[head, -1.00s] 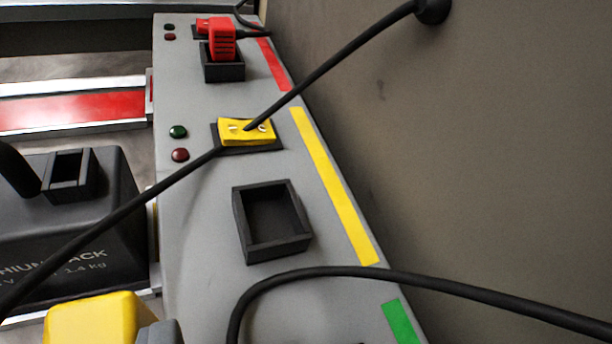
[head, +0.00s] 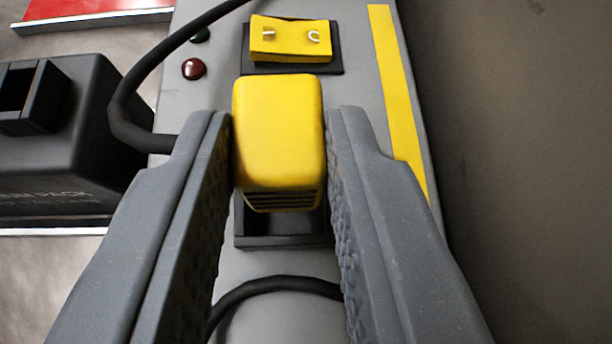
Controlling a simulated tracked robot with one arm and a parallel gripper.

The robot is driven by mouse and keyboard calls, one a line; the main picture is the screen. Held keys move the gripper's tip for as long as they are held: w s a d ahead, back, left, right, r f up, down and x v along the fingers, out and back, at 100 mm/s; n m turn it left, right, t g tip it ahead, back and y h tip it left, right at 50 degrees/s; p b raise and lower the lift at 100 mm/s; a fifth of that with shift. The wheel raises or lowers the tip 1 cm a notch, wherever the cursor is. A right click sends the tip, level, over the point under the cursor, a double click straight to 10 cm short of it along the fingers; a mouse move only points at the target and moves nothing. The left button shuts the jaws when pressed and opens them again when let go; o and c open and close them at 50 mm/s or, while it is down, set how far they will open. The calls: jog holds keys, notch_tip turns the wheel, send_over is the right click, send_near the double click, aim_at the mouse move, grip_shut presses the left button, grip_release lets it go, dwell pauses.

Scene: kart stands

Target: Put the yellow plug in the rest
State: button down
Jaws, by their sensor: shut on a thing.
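My gripper (head: 279,150) is shut on the yellow plug (head: 278,135), a rounded block with dark slots at its lower end. The rest is a black open-topped box (head: 285,241) on the grey stand. The plug overlaps the rest's far part in the picture, and the rest's near wall shows below it. I cannot tell whether the plug is above the rest or partly in it. The yellow rocker switch (head: 290,40) sits just beyond the plug in its black frame.
The grey stand top (head: 215,75) has a red lamp (head: 194,69) and a yellow stripe (head: 398,100). A black battery pack (head: 70,150) stands at left. A black cable (head: 130,95) arcs beside the plug, and another cable (head: 275,288) crosses below the rest. A brown wall (head: 520,150) is at right.

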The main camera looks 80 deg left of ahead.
jog(key=shift+f, duration=1.05)
jog(key=shift+f, duration=0.1)
jog(key=c, duration=1.2)
grip_release()
jog(key=v, duration=1.2)
jog(key=shift+b, duration=0.35)
